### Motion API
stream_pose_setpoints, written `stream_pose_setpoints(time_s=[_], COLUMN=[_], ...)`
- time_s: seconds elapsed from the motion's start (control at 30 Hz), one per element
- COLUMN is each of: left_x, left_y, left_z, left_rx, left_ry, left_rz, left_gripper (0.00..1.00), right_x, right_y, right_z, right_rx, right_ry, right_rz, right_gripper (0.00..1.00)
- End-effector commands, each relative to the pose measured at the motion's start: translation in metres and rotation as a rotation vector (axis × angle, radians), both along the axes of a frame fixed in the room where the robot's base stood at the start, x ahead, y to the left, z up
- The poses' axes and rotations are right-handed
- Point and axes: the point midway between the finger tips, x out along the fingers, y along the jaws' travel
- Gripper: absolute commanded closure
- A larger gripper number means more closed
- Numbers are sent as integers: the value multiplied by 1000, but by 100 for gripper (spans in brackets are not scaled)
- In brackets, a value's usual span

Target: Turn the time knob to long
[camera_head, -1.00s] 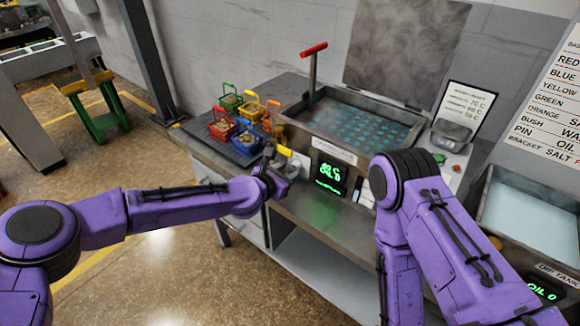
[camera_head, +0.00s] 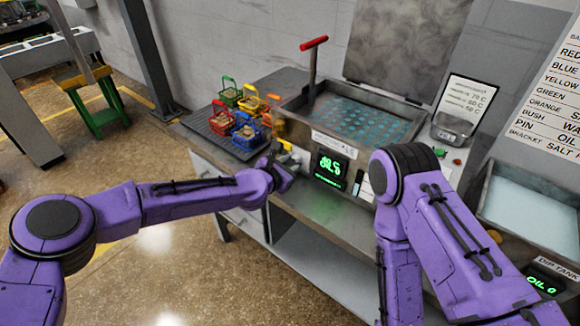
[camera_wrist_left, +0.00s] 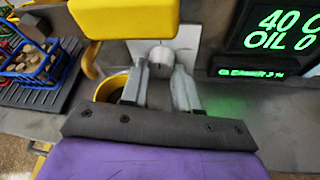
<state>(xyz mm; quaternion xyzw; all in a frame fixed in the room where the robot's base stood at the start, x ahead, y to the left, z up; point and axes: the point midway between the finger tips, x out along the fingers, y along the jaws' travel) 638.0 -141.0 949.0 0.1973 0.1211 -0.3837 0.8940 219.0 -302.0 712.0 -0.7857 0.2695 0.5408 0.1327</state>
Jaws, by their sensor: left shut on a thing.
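The knob (camera_wrist_left: 161,55) is a small pale grey cylinder on a white plate (camera_wrist_left: 190,45) on the tank's front, in the left wrist view. Its pointer and any labels cannot be read. My left gripper (camera_wrist_left: 160,75) has its two grey fingers on either side of the knob and is shut on it. In the head view my left gripper (camera_head: 280,168) is at the left front of the tank, and the knob is largely hidden there. My right arm comes in at the right, but its gripper is out of view.
A yellow handle (camera_wrist_left: 125,18) hangs close above my left fingers. A green-lit display (camera_head: 331,168) is right of the gripper. Coloured baskets stand on a dark tray (camera_head: 205,130) at the left. The tank (camera_head: 385,112) has a red-handled lever (camera_head: 313,65). A dip tank (camera_head: 530,215) is at the right.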

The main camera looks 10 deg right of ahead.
Motion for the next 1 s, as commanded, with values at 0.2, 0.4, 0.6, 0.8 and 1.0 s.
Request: stream_pose_setpoints(time_s=[0.2, 0.4, 0.6, 0.8, 1.0], left_x=[-1, -1, -2, -2, -2], left_y=[-1, -1, -2, -2, -2], left_z=[-6, -6, -5, -4, -2], left_rx=[87, 182, 260, 312, 336], left_ry=[-116, -236, -337, -403, -433], left_rz=[0, 0, 0, 0, 1], left_gripper=[100, 100, 100, 100, 100], right_x=[0, 0, 0, 0, 0], right_y=[0, 0, 0, 0, 0], right_z=[-28, -49, -66, -76, -79], right_rx=[0, 0, 0, 0, 0], right_ry=[0, 0, 0, 0, 0], right_rz=[0, 0, 0, 0, 0], right_gripper=[100, 100, 100, 100, 100])
